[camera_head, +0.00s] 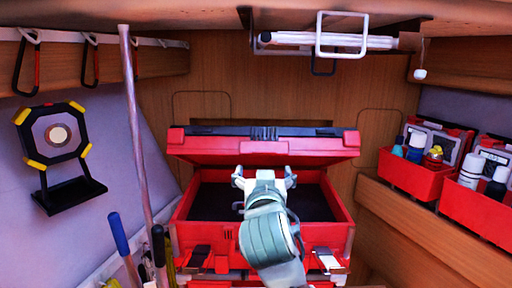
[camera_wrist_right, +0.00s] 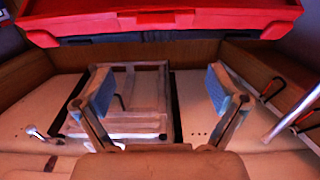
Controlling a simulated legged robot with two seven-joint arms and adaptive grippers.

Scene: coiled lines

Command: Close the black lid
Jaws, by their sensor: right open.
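A red box (camera_head: 342,212) stands open in the middle of the head view, with a dark, empty-looking inside. Its lid (camera_head: 264,148) is raised and tilted at the back; it looks red with a black strip along its upper edge. The lid also shows across the top of the right wrist view (camera_wrist_right: 165,18). My right gripper (camera_head: 264,176) is over the box opening, just in front of the lid's lower part. In the right wrist view, its fingers (camera_wrist_right: 163,90) are spread apart with nothing between them. Whether it touches the lid cannot be told. My left gripper is not in view.
Red bins (camera_head: 416,174) with bottles stand on a shelf at right. A pale pole (camera_head: 134,110) stands left of the box, near a blue-handled tool (camera_head: 119,233). A black stand (camera_head: 69,194) is on the left wall. A white-framed fixture (camera_head: 342,36) hangs above.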

